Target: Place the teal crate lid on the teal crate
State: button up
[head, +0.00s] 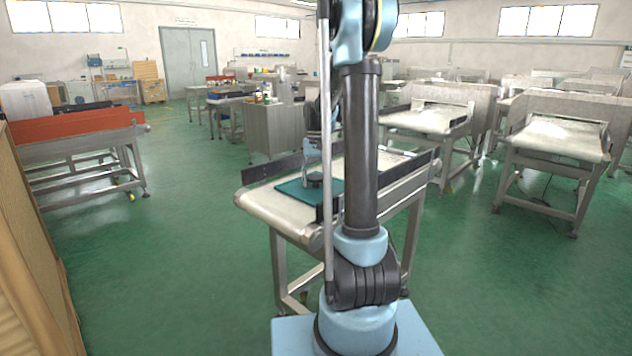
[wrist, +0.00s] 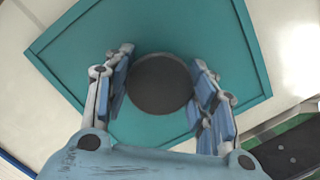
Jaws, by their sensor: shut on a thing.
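The teal crate lid (wrist: 225,35) is a flat teal square with a raised border and a dark round knob (wrist: 160,88) at its middle. My gripper (wrist: 161,62) has its fingers on both sides of this knob and is shut on it. In the head view the lid (head: 291,191) is at the near part of a conveyor table, with my gripper (head: 313,178) above it. I cannot tell whether it touches the belt. My arm hides its right part. I cannot make out the teal crate in either view.
The conveyor table (head: 262,203) has a pale belt and dark side rails (head: 271,167). An orange-edged table (head: 75,127) stands at the left, with a wooden surface (head: 30,250) nearer. More conveyors (head: 560,140) stand at the right. The green floor between is open.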

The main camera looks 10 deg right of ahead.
jog(key=shift+f, duration=0.1)
jog(key=o, duration=1.2)
